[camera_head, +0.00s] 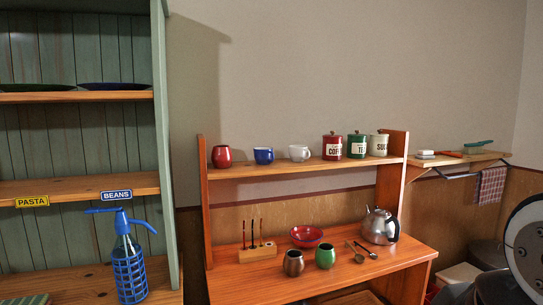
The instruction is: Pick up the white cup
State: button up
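The white cup (299,153) stands upright on the upper shelf (304,166) of the wooden hutch, with a handle on its right side. A blue cup (263,155) stands to its left, apart from it. A red canister labelled coffee (332,146) stands to its right with a gap between. My gripper is not in view. Only a round white and black part, which looks like a link of my arm, shows at the right edge, well away from the cup.
Left of the blue cup is a red vase-like cup (222,156). Green (357,145) and cream (379,145) canisters stand at the shelf's right end. Below are a red bowl (306,236), a kettle (380,227) and dark and green cups. A tall green cabinet (168,150) stands left.

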aim_at(298, 154)
jog(key=i+l+u, duration=0.2)
jog(key=i+l, duration=0.2)
jog(key=i, duration=0.3)
jog(key=i+l+u, duration=0.15)
jog(key=i+l, duration=0.4)
jog(key=i, duration=0.1)
